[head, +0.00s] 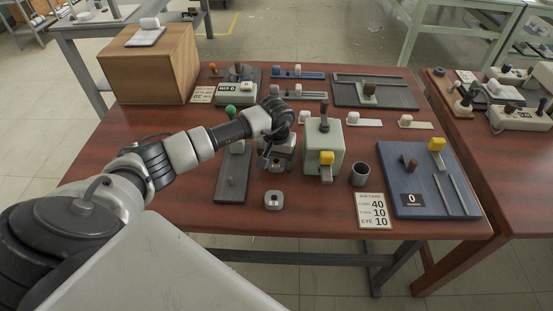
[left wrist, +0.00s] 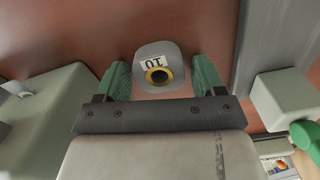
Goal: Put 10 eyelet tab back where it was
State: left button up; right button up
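The eyelet tab (head: 273,200) is a small grey rounded tab with a ringed hole. It lies on the red-brown table near the front middle. In the left wrist view the tab (left wrist: 148,50) shows a yellow-rimmed dark hole and a white label reading 10, upside down. My left gripper (head: 266,163) is over the table, behind the tab in the head view. Its green fingers (left wrist: 160,80) are apart, and the tab appears in the gap between them. I see no finger touching it. My right gripper is out of view.
A grey-green box (head: 335,160) with a yellow knob stands right of my gripper. A dark plate (head: 232,178) with a green-knobbed lever is to its left. A dark cup (head: 359,175), a number card (head: 373,211) and a blue board (head: 410,180) lie farther right.

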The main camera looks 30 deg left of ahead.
pick_arm(q)
jog(key=shift+o, duration=0.2)
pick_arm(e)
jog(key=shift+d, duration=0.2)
pick_arm(q)
jog(key=shift+r, duration=0.4)
notch_tip(320, 180, up, 12)
jog(key=shift+f, duration=0.25)
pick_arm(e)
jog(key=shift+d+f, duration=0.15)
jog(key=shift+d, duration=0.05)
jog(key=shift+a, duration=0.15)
